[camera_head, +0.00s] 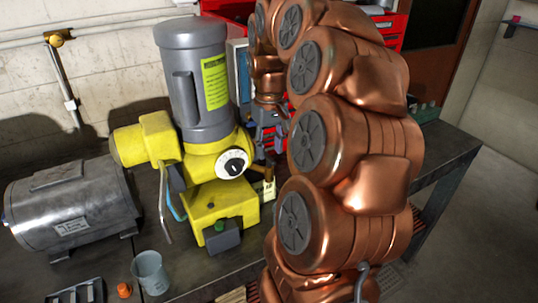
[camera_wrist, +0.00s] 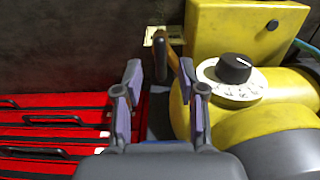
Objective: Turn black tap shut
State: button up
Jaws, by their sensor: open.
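The yellow motor unit (camera_head: 215,205) has a grey cylinder on top and stands on the bench in the head view. A black knob (camera_wrist: 234,67) on a white numbered dial sits on its side; the dial (camera_head: 233,163) also shows in the head view. Beside it, a dark upright lever (camera_wrist: 161,58) and a brown-orange handle (camera_wrist: 185,68) stand close together in the wrist view. I cannot tell for certain which part is the black tap. My gripper (camera_wrist: 164,84) is open and empty, its fingers either side of the lever and handle in the picture; contact cannot be judged.
A silver motor (camera_head: 72,205), a clear cup (camera_head: 150,272) and an orange cap (camera_head: 124,290) are on the bench at left. Red drawers (camera_wrist: 55,125) are at left in the wrist view. My copper arm covers the bench's right part in the head view.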

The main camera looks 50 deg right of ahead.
aim_at(269, 156)
jog(key=shift+f+p, duration=0.35)
jog(key=shift+f, duration=1.35)
grip_shut()
